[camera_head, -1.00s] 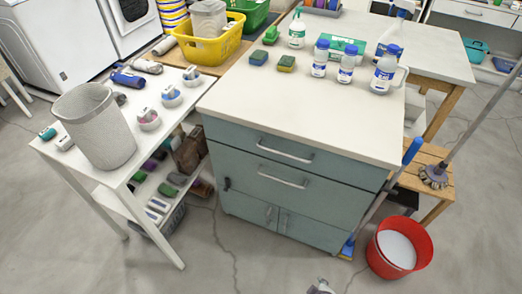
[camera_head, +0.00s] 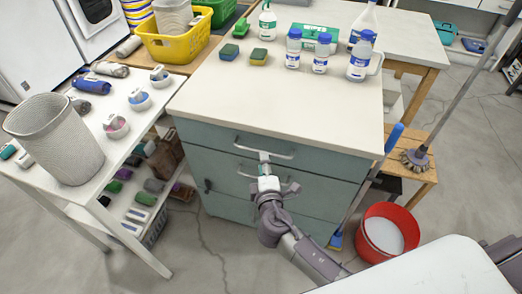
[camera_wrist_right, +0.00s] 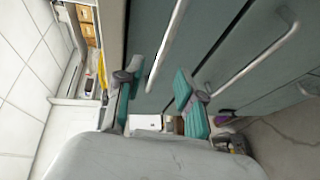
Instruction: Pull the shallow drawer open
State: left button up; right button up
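The shallow drawer (camera_head: 205,135) is the top drawer of the blue-green cabinet and looks shut flush. Its silver bar handle (camera_head: 280,155) runs across the front. My right gripper (camera_head: 264,158) is at this handle, reaching up from below. In the right wrist view, my right gripper (camera_wrist_right: 156,88) has its teal-padded fingers spread apart. The shallow drawer's handle (camera_wrist_right: 166,45) shows between them, with space on both sides; I cannot tell whether it touches a finger. A second handle (camera_wrist_right: 262,52) lies to the right, outside the fingers. My left gripper is not in view.
The white cabinet top (camera_head: 260,105) holds bottles and sponges. A white side table (camera_head: 95,190) with a wastebasket (camera_head: 55,140) stands left. A red bucket (camera_head: 405,222), a mop and a wooden stool (camera_head: 425,178) stand right. A blue broom leans at the cabinet's right edge.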

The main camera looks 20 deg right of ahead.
jog(key=x, duration=0.6)
jog(key=shift+c, duration=0.3)
jog(key=shift+f, duration=0.1)
grip_shut()
